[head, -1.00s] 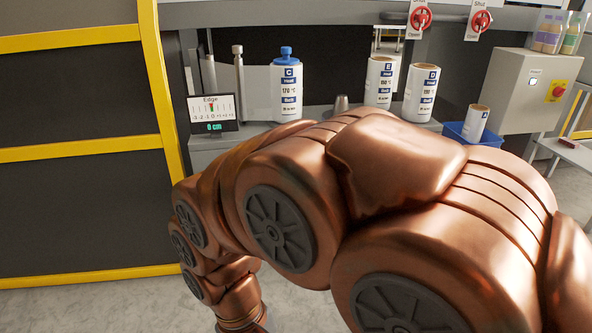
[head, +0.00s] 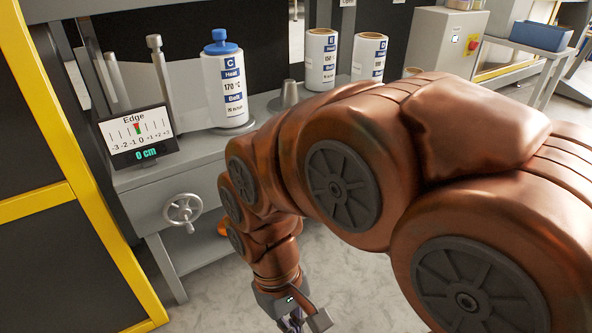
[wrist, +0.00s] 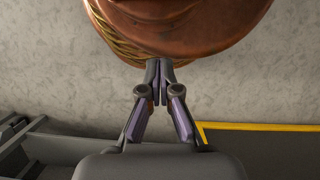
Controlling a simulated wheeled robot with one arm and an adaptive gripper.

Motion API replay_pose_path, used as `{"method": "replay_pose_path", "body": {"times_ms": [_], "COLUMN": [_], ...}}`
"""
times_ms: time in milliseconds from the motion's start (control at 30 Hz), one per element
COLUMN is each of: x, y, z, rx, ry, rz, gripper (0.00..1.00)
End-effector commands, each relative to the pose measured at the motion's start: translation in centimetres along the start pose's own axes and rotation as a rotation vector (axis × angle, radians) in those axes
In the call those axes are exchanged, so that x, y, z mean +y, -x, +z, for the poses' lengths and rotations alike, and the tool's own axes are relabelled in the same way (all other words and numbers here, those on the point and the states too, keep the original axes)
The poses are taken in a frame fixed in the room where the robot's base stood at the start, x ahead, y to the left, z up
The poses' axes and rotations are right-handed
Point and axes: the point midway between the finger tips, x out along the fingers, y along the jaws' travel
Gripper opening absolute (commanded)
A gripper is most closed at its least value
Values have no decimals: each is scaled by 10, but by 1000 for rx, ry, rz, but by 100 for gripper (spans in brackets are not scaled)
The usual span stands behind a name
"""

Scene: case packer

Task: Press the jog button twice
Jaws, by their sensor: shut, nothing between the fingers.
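A grey control box (head: 446,50) stands at the upper right in the head view. Its front has a small pale button (head: 455,38) with a label and a red stop knob on a yellow plate (head: 473,43). I cannot read which button is the jog button. My gripper (head: 296,324) is at the bottom of the head view, low over the floor and far from the box. In the wrist view my gripper (wrist: 160,68) has its fingertips together with nothing between them. The control box does not show in the wrist view.
An edge display (head: 137,138) reading 0 cm stands left on the grey machine bench, above a handwheel (head: 183,211). A yellow-framed guard (head: 42,210) is at left. Bare floor lies below.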

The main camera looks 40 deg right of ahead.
Motion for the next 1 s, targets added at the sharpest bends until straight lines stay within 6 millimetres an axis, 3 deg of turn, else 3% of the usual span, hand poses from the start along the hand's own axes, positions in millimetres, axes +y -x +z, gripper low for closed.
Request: {"method": "replay_pose_path", "body": {"times_ms": [567, 767, 1000], "x": [-6, -30, -60], "y": [0, 6, 21], "z": [-5, -32, -83], "rx": [-10, -48, -86], "ry": [-1, -12, -59], "rz": [-30, -188, -470], "gripper": [0, 0, 0]}}
